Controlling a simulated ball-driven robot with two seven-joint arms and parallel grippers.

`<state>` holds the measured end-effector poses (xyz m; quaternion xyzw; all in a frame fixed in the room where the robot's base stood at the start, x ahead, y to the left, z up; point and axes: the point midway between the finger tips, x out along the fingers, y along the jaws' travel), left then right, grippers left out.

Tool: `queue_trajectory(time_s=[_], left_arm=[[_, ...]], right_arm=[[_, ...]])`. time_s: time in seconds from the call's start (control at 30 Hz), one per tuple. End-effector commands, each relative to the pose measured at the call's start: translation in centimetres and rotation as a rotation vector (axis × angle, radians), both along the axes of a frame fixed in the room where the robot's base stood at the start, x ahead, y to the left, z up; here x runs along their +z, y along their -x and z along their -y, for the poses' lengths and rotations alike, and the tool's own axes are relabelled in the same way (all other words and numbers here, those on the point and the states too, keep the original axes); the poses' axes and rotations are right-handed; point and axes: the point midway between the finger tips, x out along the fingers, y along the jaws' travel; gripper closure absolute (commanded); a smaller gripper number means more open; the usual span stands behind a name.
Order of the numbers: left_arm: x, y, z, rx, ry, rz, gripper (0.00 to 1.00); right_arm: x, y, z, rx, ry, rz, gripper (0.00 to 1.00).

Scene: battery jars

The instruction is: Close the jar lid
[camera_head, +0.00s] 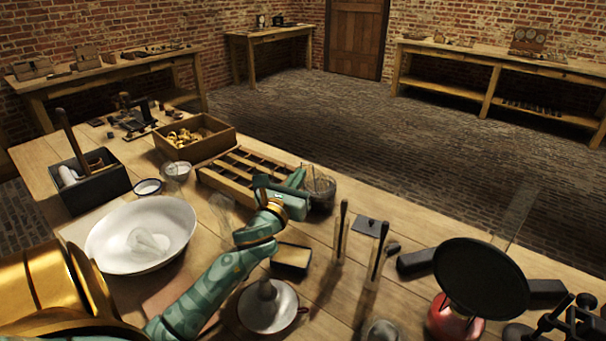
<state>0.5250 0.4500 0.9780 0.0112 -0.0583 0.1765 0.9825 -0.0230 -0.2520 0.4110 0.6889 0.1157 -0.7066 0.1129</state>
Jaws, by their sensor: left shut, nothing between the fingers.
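My left gripper (283,190) is above the table near the divided wooden tray, shut and empty. Just to its right stands a glass jar (320,187) with a dark lower part and thin wire-like lines at its top. The gripper is close to the jar and partly overlaps it in the picture; I cannot tell if they touch. No lid shows clearly on this jar, and its near left side is partly hidden. My right gripper is not in view.
The divided wooden tray (228,178) lies left of the gripper. Upright rods (341,230) and a black disc (480,278) above a red object (446,322) stand to the right.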

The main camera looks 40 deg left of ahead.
Motion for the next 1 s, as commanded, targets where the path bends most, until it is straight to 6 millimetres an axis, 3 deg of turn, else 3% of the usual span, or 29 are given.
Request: queue_trajectory(time_s=[0.23, 0.67, 0.87, 1.0], left_arm=[[0.1, -2.2, -0.8, 0.0, 0.001, -0.001, 1.0], [0.3, -2.4, -0.9, -0.001, 0.002, -0.003, 1.0], [1.2, -2.7, -1.0, 0.0, 0.013, -0.028, 1.0], [2.4, -3.3, -1.2, -0.001, 0.03, -0.079, 1.0]], right_arm=[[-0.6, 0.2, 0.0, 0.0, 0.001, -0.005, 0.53], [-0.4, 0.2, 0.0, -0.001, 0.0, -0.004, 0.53], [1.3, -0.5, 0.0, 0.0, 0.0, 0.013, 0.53], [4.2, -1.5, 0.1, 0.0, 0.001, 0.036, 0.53]])
